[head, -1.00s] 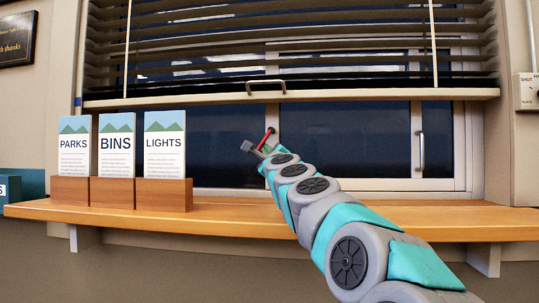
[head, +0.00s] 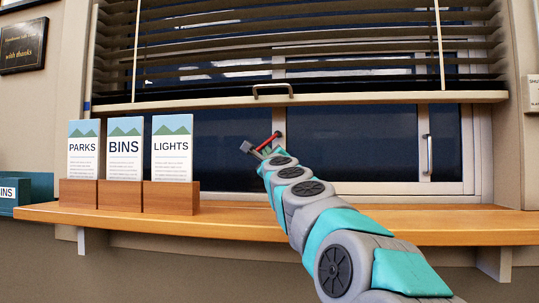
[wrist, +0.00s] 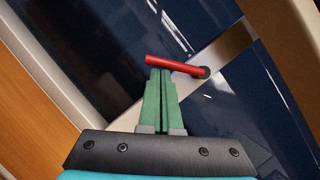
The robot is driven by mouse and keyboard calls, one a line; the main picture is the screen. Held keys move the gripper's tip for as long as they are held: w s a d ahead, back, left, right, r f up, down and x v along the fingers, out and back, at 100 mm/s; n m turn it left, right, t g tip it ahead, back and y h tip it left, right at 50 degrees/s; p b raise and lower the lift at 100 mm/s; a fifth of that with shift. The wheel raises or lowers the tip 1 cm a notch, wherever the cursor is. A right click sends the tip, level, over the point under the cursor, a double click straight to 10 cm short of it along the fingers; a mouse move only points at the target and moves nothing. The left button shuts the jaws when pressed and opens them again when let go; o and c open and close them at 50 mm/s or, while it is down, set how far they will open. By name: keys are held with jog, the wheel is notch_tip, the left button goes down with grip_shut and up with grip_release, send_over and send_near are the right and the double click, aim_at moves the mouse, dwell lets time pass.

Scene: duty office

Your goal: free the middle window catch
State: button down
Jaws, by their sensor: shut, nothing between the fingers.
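The middle window catch is a red lever (head: 268,141) on the pale upright between the dark panes, below the raised blind. It slants down to the left from its pivot. In the wrist view the red lever (wrist: 172,65) runs left from a dark round pivot. My gripper (head: 264,151) is at the lever's lower end. In the wrist view its green fingers (wrist: 160,72) are together with nothing between them. Their tips are right at the lever's underside, near its free end; I cannot tell whether they touch.
A wooden sill (head: 240,226) runs below the window. Leaflet holders (head: 120,196) marked PARKS, BINS and LIGHTS stand on its left part. The blind's bottom rail (head: 340,99) hangs just above the catch. A grey upright handle (head: 427,153) is on the right sash.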

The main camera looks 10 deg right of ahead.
jog(key=shift+w+a+r+m+h, duration=0.15)
jog(key=shift+a+m+h, duration=0.25)
jog(key=shift+m, duration=0.5)
jog(key=shift+a+r, duration=0.2)
dwell(0.5)
jog(key=b+v, duration=0.3)
jog(key=v, duration=0.4)
jog(key=shift+s+f, duration=0.25)
jog(key=shift+s, duration=0.05)
dwell(0.4)
